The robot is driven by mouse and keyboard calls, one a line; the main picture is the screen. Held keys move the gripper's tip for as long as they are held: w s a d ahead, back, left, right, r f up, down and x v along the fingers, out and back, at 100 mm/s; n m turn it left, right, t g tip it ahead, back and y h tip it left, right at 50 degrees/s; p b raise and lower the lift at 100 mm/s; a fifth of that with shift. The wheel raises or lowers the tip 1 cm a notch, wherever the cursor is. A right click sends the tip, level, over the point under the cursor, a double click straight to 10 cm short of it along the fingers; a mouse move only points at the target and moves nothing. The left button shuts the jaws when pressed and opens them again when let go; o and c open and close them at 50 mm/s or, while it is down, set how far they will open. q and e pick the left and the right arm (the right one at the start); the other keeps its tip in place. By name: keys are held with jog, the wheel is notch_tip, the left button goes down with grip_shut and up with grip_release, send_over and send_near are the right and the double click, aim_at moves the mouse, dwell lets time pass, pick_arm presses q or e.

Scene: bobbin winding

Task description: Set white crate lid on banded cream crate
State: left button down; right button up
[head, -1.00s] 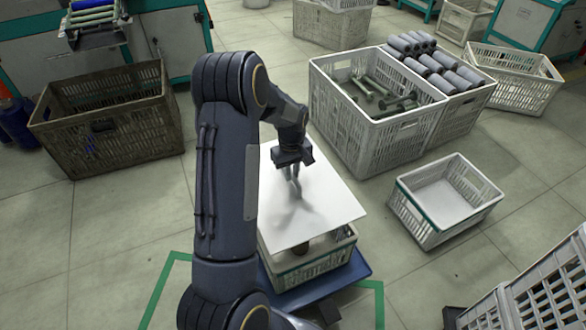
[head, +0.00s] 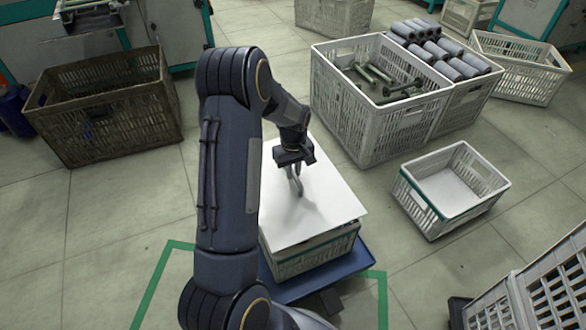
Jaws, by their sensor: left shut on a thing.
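The white crate lid (head: 322,212) is a flat pale sheet lying level over the banded cream crate (head: 318,256). The crate is slatted with a green band near its top, and only its near and right sides show. The lid covers its opening and appears at or very close to the rim; I cannot tell if it rests fully all round. My left gripper (head: 297,184) comes down from above and is shut on the lid's handle near the middle. The handle is partly hidden by the fingers. My right gripper is not in view.
The crate stands on a blue platform (head: 352,268) inside a green floor outline (head: 150,285). A small white crate with a green band (head: 425,212) stands empty to the right. A large white crate (head: 352,118) holds metal spindles. A brown crate (head: 105,125) stands left.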

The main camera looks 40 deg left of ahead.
aim_at(293, 181)
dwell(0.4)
pick_arm(q)
jog(key=shift+w+f+b, duration=0.1)
jog(key=shift+f+b, duration=1.45)
jog(key=shift+f, duration=0.9)
jog(key=c, duration=1.3)
grip_release()
jog(key=shift+c, duration=0.2)
